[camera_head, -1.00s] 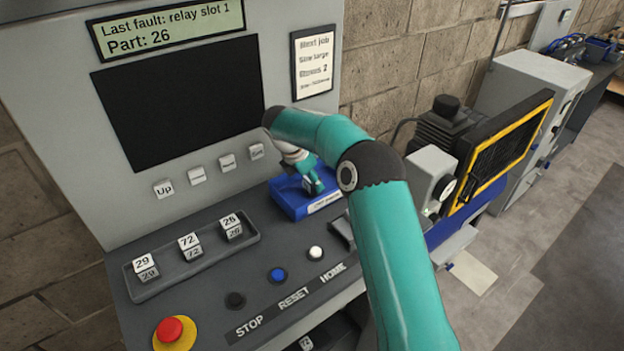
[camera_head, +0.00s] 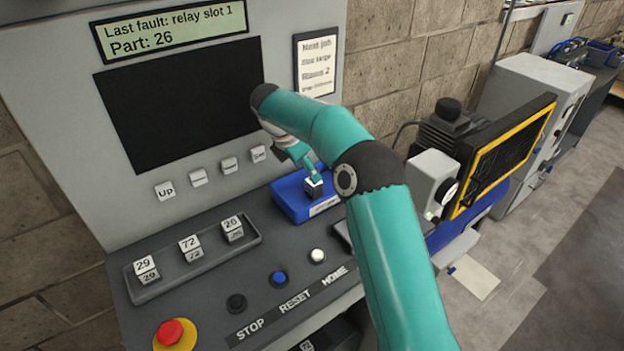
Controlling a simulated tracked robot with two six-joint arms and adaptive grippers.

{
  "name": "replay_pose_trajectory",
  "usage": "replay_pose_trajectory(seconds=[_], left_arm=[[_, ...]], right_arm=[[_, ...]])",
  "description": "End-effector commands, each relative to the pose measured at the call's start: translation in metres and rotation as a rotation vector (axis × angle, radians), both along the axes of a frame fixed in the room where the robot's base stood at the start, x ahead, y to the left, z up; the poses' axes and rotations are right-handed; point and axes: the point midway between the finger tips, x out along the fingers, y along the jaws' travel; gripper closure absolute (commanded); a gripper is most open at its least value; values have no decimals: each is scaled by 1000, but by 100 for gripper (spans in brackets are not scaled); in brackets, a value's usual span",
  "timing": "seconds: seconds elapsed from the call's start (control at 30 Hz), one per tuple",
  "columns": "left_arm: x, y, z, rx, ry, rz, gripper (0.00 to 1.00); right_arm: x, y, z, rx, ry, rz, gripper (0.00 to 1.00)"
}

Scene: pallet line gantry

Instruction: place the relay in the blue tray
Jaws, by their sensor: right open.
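The blue tray (camera_head: 288,203) sits on the grey console ledge below the wall panel. A small grey-and-white block, which looks like a relay (camera_head: 314,188), stands in its right part; its number cannot be read. My right gripper (camera_head: 312,171) is open just above this block, partly hidden by my own arm. Relays marked 29 (camera_head: 146,268), 72 (camera_head: 190,247) and 26 (camera_head: 232,228) stand in a grey rack (camera_head: 172,289) to the left. The display (camera_head: 170,27) reads "Last fault: relay slot 1, Part: 26". My left gripper is out of view.
A red stop button (camera_head: 172,333) and black (camera_head: 236,302), blue (camera_head: 279,278) and white (camera_head: 317,255) buttons line the console front. A machine with a yellow-framed guard (camera_head: 500,158) stands to the right. My right arm crosses the space before it.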

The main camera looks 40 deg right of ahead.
Motion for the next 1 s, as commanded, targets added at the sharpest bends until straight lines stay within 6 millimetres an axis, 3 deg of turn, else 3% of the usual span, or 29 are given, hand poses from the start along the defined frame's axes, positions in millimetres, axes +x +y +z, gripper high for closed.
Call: replay_pose_trajectory(seconds=[0.1, 0.3, 1.0], left_arm=[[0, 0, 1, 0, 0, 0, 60], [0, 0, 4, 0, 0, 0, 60], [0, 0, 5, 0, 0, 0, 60]], right_arm=[[2, 10, 23, 1, -3, 2, 34], [3, 19, 47, 0, -1, 0, 34], [3, 22, 52, 0, 1, 2, 34]])
